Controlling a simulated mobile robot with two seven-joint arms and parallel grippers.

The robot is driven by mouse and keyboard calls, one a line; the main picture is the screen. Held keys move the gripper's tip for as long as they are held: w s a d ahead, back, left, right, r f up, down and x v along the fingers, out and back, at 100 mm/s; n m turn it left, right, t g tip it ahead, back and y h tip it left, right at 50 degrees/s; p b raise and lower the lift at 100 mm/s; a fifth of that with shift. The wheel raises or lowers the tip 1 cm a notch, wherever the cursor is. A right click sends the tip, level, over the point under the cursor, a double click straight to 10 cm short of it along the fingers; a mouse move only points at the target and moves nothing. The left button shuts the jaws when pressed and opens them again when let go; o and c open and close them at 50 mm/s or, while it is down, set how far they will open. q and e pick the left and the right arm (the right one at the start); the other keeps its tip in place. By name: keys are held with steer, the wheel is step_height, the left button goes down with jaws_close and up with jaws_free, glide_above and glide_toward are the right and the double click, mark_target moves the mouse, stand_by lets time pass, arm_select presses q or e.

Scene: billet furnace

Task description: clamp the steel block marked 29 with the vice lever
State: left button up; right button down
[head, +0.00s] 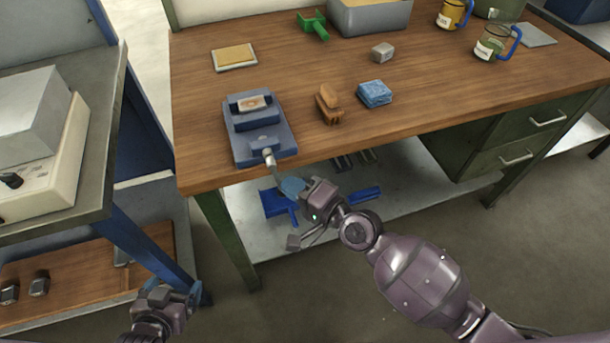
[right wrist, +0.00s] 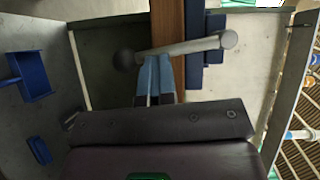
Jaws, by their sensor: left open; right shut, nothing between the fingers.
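The blue vice (head: 275,134) stands on the wooden bench near its front left edge. A block with a brownish top face (head: 250,103) sits in the vice; its marking is too small to read. The vice lever (head: 271,165) sticks out over the bench's front edge; it also shows in the right wrist view (right wrist: 190,47) as a grey bar with a dark ball end. My right gripper (head: 290,187) is shut and empty, its blue fingertips right at the lever; I cannot tell whether they touch. My left gripper (head: 172,290) is open, low at the left, away from the vice.
On the bench are a brush (head: 328,104), a blue sponge (head: 374,94), a grey block (head: 382,52), a yellow pad (head: 235,57), a green tool (head: 314,25), a grey bin (head: 370,17) and mugs (head: 495,42). Blue items lie on the shelf below (head: 365,194).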

steer(key=shift+s+a+f, duration=0.1)
steer(key=shift+s+a, duration=0.05)
steer(key=shift+a, duration=0.1)
stand_by(0.4)
stand_by(0.3)
